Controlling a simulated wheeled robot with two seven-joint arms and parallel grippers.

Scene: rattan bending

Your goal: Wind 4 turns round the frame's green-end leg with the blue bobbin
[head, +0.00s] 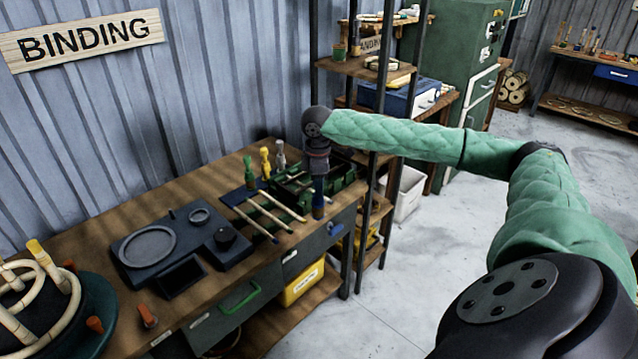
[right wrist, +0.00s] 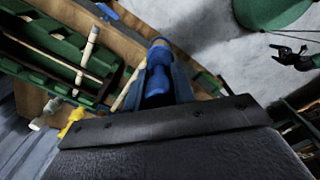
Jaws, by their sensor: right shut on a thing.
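My right gripper (head: 318,190) points down over the right end of the bench and is shut on the blue bobbin (head: 318,208). In the right wrist view, the blue bobbin (right wrist: 158,72) stands between the fingers. The rattan frame (head: 45,285) is at the lower left of the head view, far from this gripper and cut by the picture edge. A yellow end shows at its top; I cannot make out a green-end leg. My left gripper is not in view.
Green, yellow and pale bobbins (head: 265,162) stand at the back of the bench (head: 100,215). A green tray (head: 345,180) and several rods (head: 265,212) lie by the gripper. A dark plate with a ring (head: 147,247) lies mid-bench. A shelf post stands just right.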

